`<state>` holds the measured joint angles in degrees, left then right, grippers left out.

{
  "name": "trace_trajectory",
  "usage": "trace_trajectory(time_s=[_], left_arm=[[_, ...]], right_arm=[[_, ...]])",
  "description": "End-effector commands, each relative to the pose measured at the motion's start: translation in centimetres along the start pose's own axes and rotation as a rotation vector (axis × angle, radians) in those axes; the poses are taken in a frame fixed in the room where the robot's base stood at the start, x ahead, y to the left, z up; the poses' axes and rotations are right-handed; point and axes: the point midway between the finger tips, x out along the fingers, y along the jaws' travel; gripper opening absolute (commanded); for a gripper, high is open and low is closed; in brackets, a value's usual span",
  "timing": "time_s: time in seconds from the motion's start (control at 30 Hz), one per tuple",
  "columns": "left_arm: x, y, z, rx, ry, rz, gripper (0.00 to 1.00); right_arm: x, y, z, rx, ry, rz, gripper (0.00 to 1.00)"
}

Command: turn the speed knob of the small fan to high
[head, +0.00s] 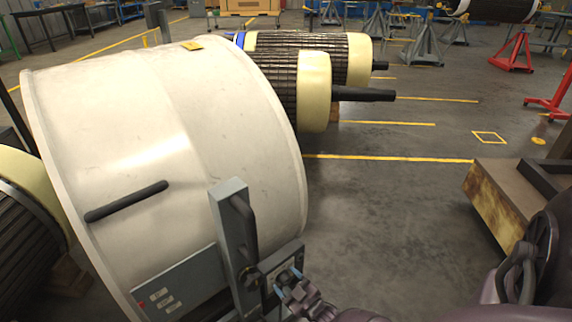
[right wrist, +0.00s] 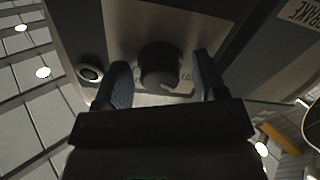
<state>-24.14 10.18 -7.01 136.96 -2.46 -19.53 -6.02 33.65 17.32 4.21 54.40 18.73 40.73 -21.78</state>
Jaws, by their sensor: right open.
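The fan (head: 170,120) is a big cream drum filling the left of the head view. A grey control panel (head: 185,280) with small labels sits low on its side, beside an upright grey bracket (head: 232,235). In the right wrist view a dark round knob (right wrist: 160,65) stands out from a pale plate on the panel. My right gripper (right wrist: 161,74) is open, with one blue finger on each side of the knob and a visible gap to each. It also shows in the head view (head: 287,282) at the panel's right end. The knob's pointer and setting cannot be read. My left gripper is out of view.
A dark handle bar (head: 127,201) sticks out from the drum. A round button (right wrist: 89,73) is left of the knob in the wrist view. Ribbed rotors (head: 310,90) lie behind the fan. A worn yellow-edged block (head: 490,200) stands at right. Floor between is clear.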

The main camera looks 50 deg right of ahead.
Motion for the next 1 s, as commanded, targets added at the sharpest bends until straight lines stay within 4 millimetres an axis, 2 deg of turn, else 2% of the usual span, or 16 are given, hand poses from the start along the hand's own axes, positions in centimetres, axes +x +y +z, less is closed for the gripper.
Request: trace_trajectory(time_s=[0.27, 0.37, 0.6, 1.0], left_arm=[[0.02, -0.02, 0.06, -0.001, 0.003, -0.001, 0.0], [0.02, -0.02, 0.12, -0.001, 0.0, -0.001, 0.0], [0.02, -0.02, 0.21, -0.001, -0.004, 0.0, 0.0], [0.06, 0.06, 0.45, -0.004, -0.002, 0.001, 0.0]], right_arm=[[0.2, 0.03, -0.06, 0.0, 0.001, 0.0, 0.65], [0.19, 0.03, -0.06, 0.0, 0.001, 0.0, 0.53], [0.17, 0.02, -0.05, 0.0, 0.001, 0.0, 0.16], [0.09, -0.01, 0.04, 0.077, 0.001, 0.0, 0.16]])
